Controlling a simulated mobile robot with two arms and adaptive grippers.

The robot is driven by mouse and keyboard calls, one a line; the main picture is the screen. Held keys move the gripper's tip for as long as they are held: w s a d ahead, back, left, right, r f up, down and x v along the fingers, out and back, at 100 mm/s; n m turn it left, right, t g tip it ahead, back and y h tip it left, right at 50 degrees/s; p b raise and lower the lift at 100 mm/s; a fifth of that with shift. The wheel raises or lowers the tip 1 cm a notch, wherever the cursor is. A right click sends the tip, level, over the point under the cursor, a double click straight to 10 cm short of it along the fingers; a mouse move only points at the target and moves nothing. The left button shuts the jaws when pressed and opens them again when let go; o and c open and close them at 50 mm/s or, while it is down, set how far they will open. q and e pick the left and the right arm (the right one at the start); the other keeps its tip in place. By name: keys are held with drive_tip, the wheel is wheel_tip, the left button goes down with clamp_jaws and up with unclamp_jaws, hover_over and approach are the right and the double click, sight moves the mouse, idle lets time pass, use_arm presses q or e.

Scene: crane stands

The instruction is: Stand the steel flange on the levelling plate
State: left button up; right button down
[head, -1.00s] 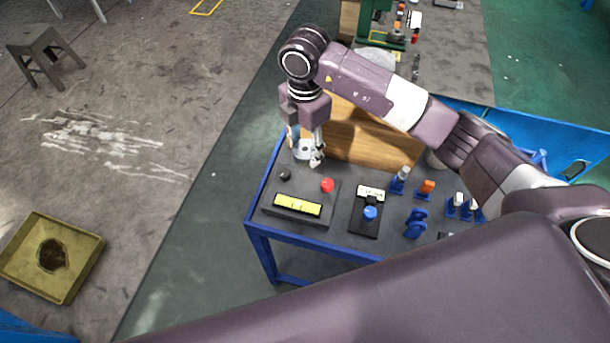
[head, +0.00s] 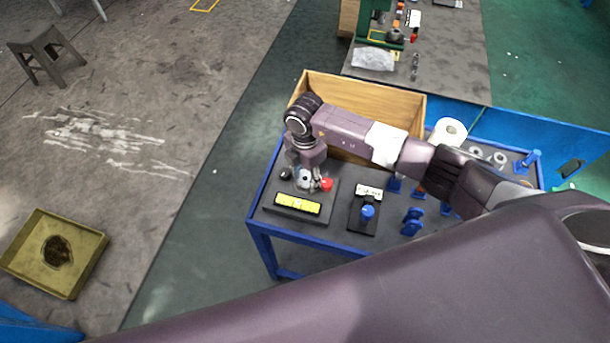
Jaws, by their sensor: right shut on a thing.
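The levelling plate (head: 328,203) is a dark plate on the front left of the blue-framed bench, with a yellow spirit level (head: 297,203), a red knob (head: 326,184) and a black knob (head: 286,173). My right gripper (head: 305,183) points down over the plate's far part, between the two knobs. It is shut on the steel flange (head: 304,178), a small silvery ring that shows between the fingers. The flange is partly hidden, and I cannot tell whether it touches the plate. My left gripper is not in view.
A wooden box (head: 370,92) stands behind my right arm. A black stand with a blue knob (head: 367,212) is right of the plate. Blue clamps (head: 411,222) and a white roll (head: 449,131) are farther right. The bench's front left edge is close to the plate.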

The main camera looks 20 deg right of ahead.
sight(305, 179)
drive_tip(key=shift+f, duration=0.1)
drive_tip(key=c, duration=1.4)
unclamp_jaws()
drive_tip(key=shift+o, duration=0.2)
drive_tip(key=shift+r, duration=0.5)
wheel_tip(305, 179, up, 11)
drive_tip(key=b, duration=0.3)
drive_tip(key=shift+r, duration=0.2)
